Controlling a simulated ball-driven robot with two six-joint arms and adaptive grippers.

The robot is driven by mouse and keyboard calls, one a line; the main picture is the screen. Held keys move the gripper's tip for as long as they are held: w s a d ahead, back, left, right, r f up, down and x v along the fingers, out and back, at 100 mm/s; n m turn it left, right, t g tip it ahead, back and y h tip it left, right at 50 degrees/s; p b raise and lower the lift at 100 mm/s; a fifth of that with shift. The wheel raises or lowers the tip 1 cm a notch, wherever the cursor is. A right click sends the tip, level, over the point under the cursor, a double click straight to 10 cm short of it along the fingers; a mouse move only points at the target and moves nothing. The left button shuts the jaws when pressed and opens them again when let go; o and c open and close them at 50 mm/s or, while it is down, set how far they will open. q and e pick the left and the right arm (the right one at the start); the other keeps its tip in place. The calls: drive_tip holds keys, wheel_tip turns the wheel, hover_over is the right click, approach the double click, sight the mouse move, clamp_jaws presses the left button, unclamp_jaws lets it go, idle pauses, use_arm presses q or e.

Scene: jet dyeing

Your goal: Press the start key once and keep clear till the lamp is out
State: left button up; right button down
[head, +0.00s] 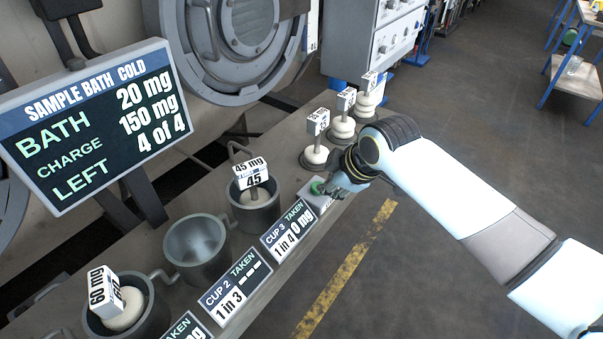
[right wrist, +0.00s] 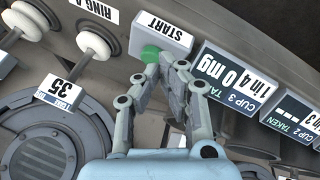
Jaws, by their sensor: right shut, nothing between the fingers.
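The start key is a green button (right wrist: 150,54) on a light grey box (right wrist: 165,36) marked START in the right wrist view. In the head view the box (head: 312,196) sits at the bench's front edge, partly covered by my gripper. My right gripper (head: 328,187) is shut and empty, its fingertips right at the green button; I cannot tell whether they touch it. It also shows in the right wrist view (right wrist: 166,62). The sign (head: 95,120) reads SAMPLE BATH COLD, BATH 20 mg, CHARGE 150 mg, LEFT 4 of 4. I cannot make out a lit lamp. My left gripper is out of view.
A grey cup (head: 262,212) holds a 45 mg piece; the middle cup (head: 196,249) looks empty; the near cup (head: 152,318) holds a 60 mg piece. CUP 3's card (head: 289,229) reads 0 mg. Tagged white pieces (head: 314,158) stand behind the key. Floor at right is open.

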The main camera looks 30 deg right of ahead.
drive_tip(key=w+r+t+p, duration=0.1)
drive_tip(key=w+r+p, duration=0.2)
drive_tip(key=r, duration=0.6)
drive_tip(key=shift+w+a, duration=0.45)
drive_tip(key=shift+w, duration=0.45)
drive_tip(key=shift+f, duration=0.1)
drive_tip(key=b, duration=0.8)
hover_over(314, 187)
wheel_tip(314, 187, down, 7)
drive_tip(key=shift+r, duration=0.2)
wheel_tip(314, 187, down, 2)
drive_tip(key=shift+f, duration=0.1)
drive_tip(key=shift+f, duration=0.4)
